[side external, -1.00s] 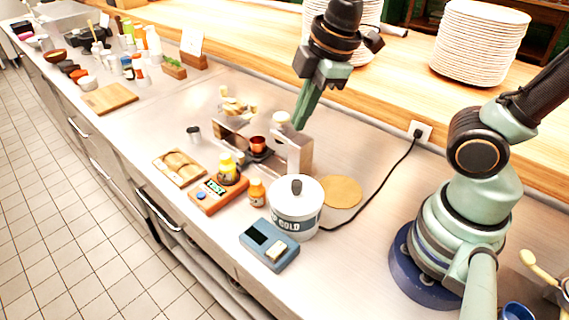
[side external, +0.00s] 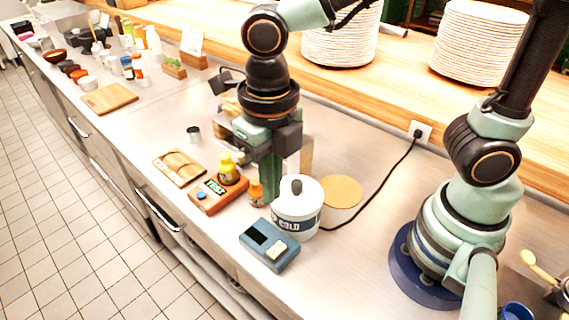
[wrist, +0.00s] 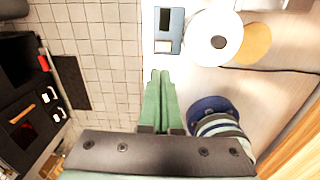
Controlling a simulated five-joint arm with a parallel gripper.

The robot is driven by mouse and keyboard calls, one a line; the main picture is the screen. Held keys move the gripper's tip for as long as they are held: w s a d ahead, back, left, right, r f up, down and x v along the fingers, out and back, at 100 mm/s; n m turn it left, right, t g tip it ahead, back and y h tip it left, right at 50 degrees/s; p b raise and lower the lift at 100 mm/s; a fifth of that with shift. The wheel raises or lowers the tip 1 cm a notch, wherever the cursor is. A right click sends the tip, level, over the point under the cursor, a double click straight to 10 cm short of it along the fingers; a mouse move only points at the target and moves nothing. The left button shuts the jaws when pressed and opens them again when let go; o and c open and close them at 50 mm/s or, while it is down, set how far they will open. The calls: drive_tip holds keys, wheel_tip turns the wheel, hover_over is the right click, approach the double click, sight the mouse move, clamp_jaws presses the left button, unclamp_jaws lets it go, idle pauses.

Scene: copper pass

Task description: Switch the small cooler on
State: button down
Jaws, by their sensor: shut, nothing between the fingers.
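The small cooler (side external: 297,212) is a round white tub marked COLD, with a dark knob on its lid. In front of it lies a blue box (side external: 270,246) with a dark panel and a cream rocker or button; whether it is on cannot be told. In the wrist view the cooler (wrist: 207,48) and the blue box (wrist: 163,30) are at the top. My gripper (side external: 271,198) points down with its green fingers shut and empty, just left of the cooler in the side view. In the wrist view the fingertips (wrist: 160,74) appear below the box.
An orange device (side external: 218,195) bearing a yellow bottle stands left of my gripper. A small orange bottle is partly hidden by the fingers. A round cork mat (side external: 342,191) lies behind the cooler. A black cable (side external: 375,188) runs to a wall socket. A wooden board (side external: 180,167) lies further left.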

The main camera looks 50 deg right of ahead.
sight(274, 252)
drive_tip(key=shift+s+a+n, duration=0.1)
drive_tip(key=shift+a+n, duration=0.05)
drive_tip(key=shift+n, duration=0.15)
drive_tip(key=shift+f, duration=0.2)
wheel_tip(274, 252, down, 14)
drive_tip(key=shift+r, duration=0.15)
idle(0.4)
